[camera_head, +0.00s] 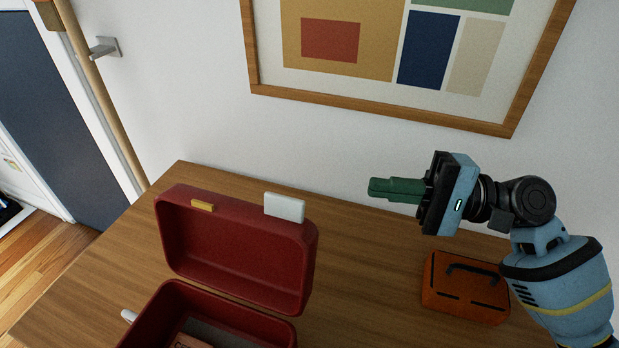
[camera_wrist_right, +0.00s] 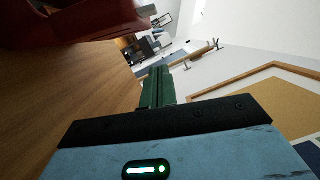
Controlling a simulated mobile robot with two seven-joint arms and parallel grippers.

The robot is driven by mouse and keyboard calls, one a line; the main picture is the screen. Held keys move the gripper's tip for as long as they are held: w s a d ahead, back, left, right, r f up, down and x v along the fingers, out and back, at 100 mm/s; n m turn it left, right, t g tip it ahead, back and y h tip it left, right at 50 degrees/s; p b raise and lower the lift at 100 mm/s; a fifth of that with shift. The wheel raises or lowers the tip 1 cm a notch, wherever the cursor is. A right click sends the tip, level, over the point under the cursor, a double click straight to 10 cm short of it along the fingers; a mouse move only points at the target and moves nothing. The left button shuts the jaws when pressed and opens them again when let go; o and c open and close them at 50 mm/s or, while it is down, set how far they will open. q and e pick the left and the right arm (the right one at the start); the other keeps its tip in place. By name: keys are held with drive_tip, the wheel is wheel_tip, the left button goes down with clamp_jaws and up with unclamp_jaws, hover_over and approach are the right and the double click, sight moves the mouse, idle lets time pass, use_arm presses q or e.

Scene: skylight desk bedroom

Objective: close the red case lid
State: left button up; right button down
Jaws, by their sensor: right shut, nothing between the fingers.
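The red case stands open on the desk in the head view, its lid (camera_head: 232,247) raised and tilted back over the case body (camera_head: 166,309). The lid has a yellow latch plate (camera_head: 202,205) and a light grey tab (camera_head: 285,207) on its upper edge. The body's bottom is cut off by the frame. Part of the red case also shows at the top left of the right wrist view (camera_wrist_right: 60,22). My right gripper (camera_head: 372,188) is shut and empty, its green fingers pointing left, above the desk and to the right of the lid, apart from it. My left gripper is not in view.
An orange box with a black handle (camera_head: 464,287) lies on the wooden desk (camera_head: 365,255) below my right arm. A framed picture (camera_head: 385,107) hangs on the wall behind. The desk between the case and the orange box is clear.

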use_arm(q)
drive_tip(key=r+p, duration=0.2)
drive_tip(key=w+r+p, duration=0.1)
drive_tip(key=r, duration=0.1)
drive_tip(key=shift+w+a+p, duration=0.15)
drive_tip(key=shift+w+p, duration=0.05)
drive_tip(key=shift+p, duration=0.2)
use_arm(e)
drive_tip(key=s+a+r, duration=0.1)
drive_tip(key=s+a, duration=0.1)
drive_tip(key=a, duration=0.9)
drive_tip(key=shift+s+a+r, duration=0.15)
drive_tip(key=shift+a+r, duration=0.05)
drive_tip(key=shift+r, duration=0.05)
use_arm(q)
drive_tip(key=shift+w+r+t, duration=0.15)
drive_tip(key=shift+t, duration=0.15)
use_arm(e)
drive_tip(key=shift+r, duration=0.15)
